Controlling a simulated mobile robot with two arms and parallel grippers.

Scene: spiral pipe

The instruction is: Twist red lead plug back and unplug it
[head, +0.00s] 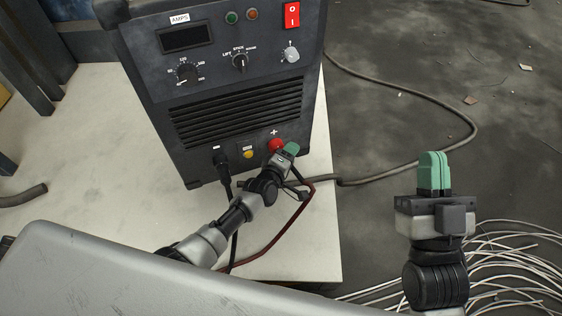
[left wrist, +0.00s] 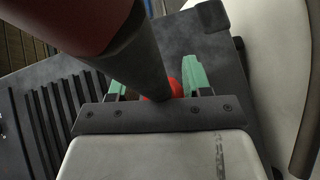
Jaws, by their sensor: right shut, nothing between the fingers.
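The red plug (head: 275,144) sits in the socket under the plus mark on the front of the black welding machine (head: 210,80). My left gripper (head: 285,152) is right at it, with a green finger at the plug's right side. In the left wrist view, my left gripper (left wrist: 155,82) has its green fingers apart, one on each side of the red plug (left wrist: 175,88). A thick dark lead (left wrist: 135,50) hides part of the gap, so contact is unclear. My right gripper (head: 434,172) is shut and empty, off to the right, fingers pointing up.
A black lead plug (head: 222,162) is in the minus socket, with a yellow socket (head: 248,154) between. A red lead (head: 290,225) loops over the pale table (head: 310,245). A grey cable (head: 465,115) and loose wires (head: 520,260) lie on the floor at right.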

